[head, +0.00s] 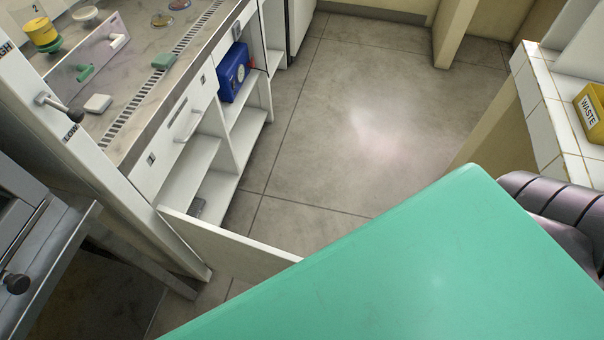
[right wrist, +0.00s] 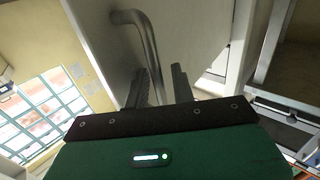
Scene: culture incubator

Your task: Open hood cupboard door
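A long white panel (head: 228,243), seen nearly edge-on, stands swung out from the lower cupboard front below the hood in the head view. Its far end is hidden behind the big green part of my arm. In the right wrist view, my right gripper (right wrist: 160,80) has its two dark fingers on either side of a curved metal bar handle (right wrist: 140,35). The handle is mounted on a pale door panel (right wrist: 98,40). I cannot tell whether the fingers press on the bar. My left gripper is not in view.
A lab bench (head: 150,110) with open shelves (head: 200,165) and a blue box (head: 233,72) stands at left. A tiled counter with a yellow WASTE box (head: 590,112) is at right. The floor (head: 360,130) between them is clear. A metal-edged unit (head: 45,255) is at lower left.

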